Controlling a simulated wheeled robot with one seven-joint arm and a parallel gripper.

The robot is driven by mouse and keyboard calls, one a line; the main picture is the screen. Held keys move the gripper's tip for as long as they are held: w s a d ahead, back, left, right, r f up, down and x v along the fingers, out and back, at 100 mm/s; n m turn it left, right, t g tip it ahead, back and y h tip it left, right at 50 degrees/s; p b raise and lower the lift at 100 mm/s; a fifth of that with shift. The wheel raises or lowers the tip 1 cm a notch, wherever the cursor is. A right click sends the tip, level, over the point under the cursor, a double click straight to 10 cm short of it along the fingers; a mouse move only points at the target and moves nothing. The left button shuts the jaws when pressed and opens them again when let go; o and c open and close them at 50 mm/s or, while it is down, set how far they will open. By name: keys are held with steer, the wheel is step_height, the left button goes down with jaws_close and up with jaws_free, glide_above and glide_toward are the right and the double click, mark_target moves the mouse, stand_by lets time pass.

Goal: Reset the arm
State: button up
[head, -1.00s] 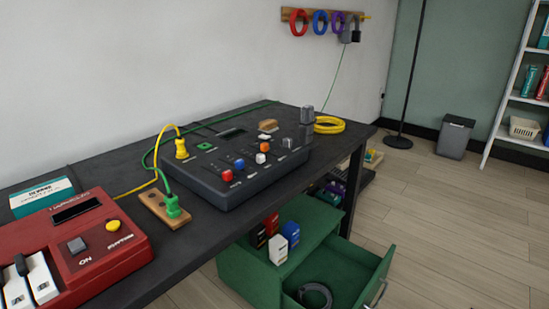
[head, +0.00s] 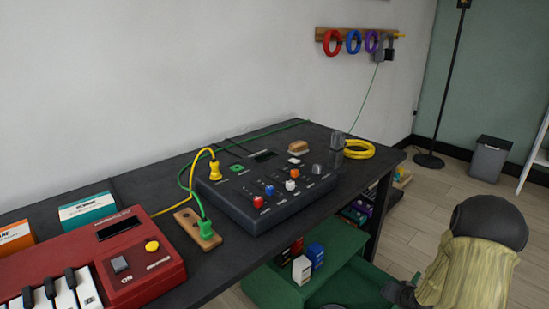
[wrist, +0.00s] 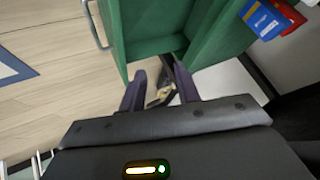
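My arm (head: 470,265), with a dark rounded joint and a pale yellow-green link, shows at the lower right of the head view. In the wrist view, my gripper (wrist: 160,90) has its two dark fingers apart, with nothing held between them. Past the fingertips stands the green drawer cabinet (wrist: 150,25). A small object far behind the fingers is too small to identify. In the head view the gripper itself cannot be made out clearly.
The dark workbench (head: 120,195) holds a red keyboard (head: 135,245), a black control box (head: 265,195) and a yellow cable coil (head: 358,150). Below it, the green cabinet (head: 345,245) carries small boxes (head: 302,268). A grey bin (head: 490,158) stands far right. Floor between is open.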

steer(key=s+a+r+n+g+p, duration=0.25)
steer(key=s+a+r, duration=0.35)
steer(key=a+r, duration=0.6)
steer(key=s+a+r+n+g+p, duration=0.1)
steer(key=s+a+r+n+g, duration=0.1)
steer(key=s+a+r, duration=0.3)
steer(key=s+a+r+n+g+p, duration=0.15)
steer(key=s+a+r, duration=0.25)
steer(key=s, duration=0.4)
step_height(320, 180, up, 38)
steer(key=p, duration=3.7)
steer(key=shift+w+d, duration=0.15)
steer(key=shift+w, duration=0.05)
steer(key=shift+f, duration=0.1)
